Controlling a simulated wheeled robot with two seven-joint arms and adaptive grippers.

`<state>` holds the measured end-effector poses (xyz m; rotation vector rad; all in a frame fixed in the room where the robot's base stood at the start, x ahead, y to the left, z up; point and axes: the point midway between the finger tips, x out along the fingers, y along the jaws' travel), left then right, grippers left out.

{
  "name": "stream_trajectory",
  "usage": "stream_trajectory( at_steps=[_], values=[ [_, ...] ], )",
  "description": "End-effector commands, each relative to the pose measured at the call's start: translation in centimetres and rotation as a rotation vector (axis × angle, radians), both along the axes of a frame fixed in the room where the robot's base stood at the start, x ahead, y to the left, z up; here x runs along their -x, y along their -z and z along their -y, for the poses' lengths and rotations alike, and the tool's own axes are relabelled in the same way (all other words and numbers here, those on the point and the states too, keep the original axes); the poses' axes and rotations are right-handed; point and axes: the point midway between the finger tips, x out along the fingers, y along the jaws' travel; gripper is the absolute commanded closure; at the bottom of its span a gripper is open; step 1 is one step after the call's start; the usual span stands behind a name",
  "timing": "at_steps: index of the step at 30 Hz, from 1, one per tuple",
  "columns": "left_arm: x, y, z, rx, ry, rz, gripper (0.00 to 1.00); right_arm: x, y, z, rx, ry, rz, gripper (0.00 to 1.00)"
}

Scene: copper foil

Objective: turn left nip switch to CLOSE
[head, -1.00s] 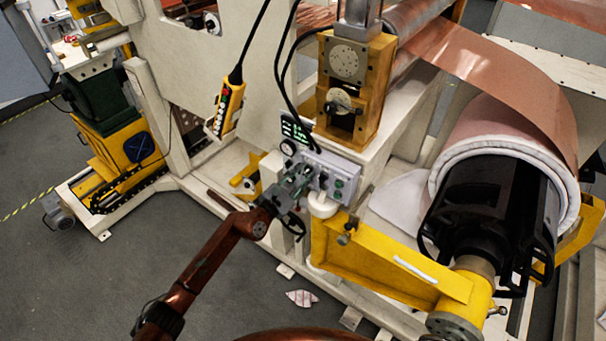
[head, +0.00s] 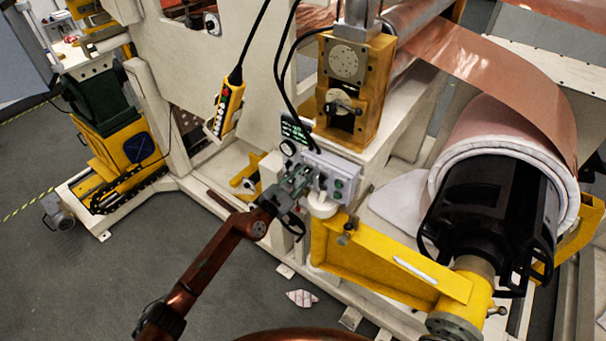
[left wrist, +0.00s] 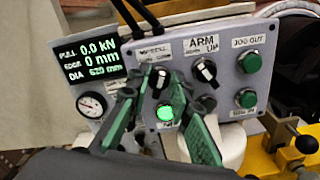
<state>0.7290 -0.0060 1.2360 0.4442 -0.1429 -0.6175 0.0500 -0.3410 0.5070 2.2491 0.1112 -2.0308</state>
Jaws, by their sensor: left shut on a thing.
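The grey control panel (left wrist: 240,95) carries a black rotary knob (left wrist: 160,82) with a white pointer, the left of two such knobs. The label above it is partly blurred and I cannot read its setting. My left gripper (left wrist: 153,90) has its green fingers on either side of this knob, shut on it. A lit green lamp (left wrist: 165,113) shows between the fingers below the knob. In the head view, my left gripper (head: 297,183) is at the front of the panel (head: 335,172) and hides the knob. My right gripper is not in view.
A second knob (left wrist: 204,72) marked ARM UP is close to the right finger. Green buttons (left wrist: 248,62) sit further right, a display (left wrist: 92,58) and gauge (left wrist: 92,105) left. A yellow arm (head: 385,265) and the foil roll (head: 505,140) stand right of the panel.

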Motion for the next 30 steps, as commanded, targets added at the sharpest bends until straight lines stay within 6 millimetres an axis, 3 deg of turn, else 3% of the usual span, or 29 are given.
stream_trajectory(
  at_steps=[30],
  values=[
    [-0.5, -0.4, -0.7, 0.683, -0.004, -0.489, 1.00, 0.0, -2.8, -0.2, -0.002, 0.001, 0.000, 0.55]
  ],
)
